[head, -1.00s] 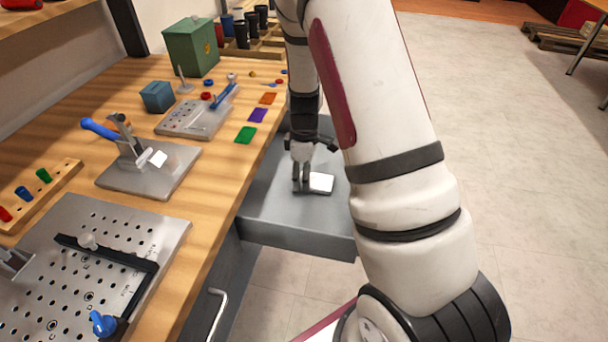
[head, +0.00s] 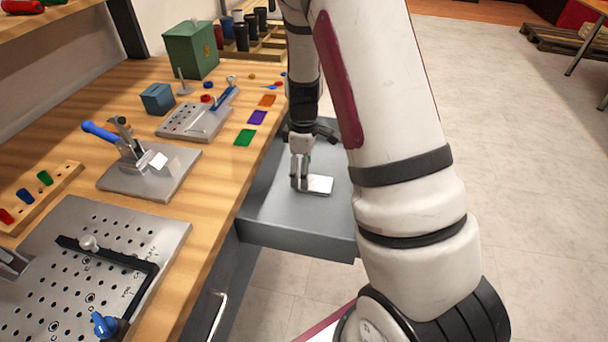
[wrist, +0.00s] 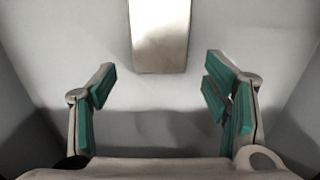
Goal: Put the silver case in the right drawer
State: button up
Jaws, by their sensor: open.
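The silver case (head: 319,185) lies flat on the floor of the open grey drawer (head: 290,220), beside my gripper's fingers. In the wrist view the silver case (wrist: 159,35) is ahead of the fingers at the top centre, its far end cut off by the frame. My gripper (head: 299,187) reaches down into the drawer from above. In the wrist view my gripper (wrist: 157,90) has its green-padded fingers wide apart with nothing between them. The case and the fingers look apart there. Part of the drawer is hidden behind my arm.
The wooden workbench (head: 215,255) borders the drawer on the left. It bears a toggle clamp on a plate (head: 150,170), a perforated metal plate (head: 150,235), coloured squares and a green box (head: 190,50). Drawer walls rise around my gripper. Open floor lies right.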

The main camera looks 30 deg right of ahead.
jog(key=s+a+r+m+p, duration=0.1)
jog(key=s+a+r, duration=0.2)
jog(key=r, duration=0.6)
jog(key=s+a+r+m, duration=0.1)
jog(key=s+a+r, duration=0.15)
jog(key=r, duration=0.75)
jog(key=s+a+r+m, duration=0.2)
jog(key=s, duration=0.6)
jog(key=s+a+r+m+t, duration=0.1)
jog(key=s+a+r+m, duration=0.1)
jog(key=s, duration=0.6)
jog(key=s+a+r+m+t, duration=0.1)
jog(key=s+a+r+m, duration=0.2)
jog(key=s, duration=0.5)
jog(key=shift+s+a+r, duration=0.2)
jog(key=shift+s+r, duration=0.15)
jog(key=shift+r, duration=0.2)
jog(key=shift+r, duration=0.1)
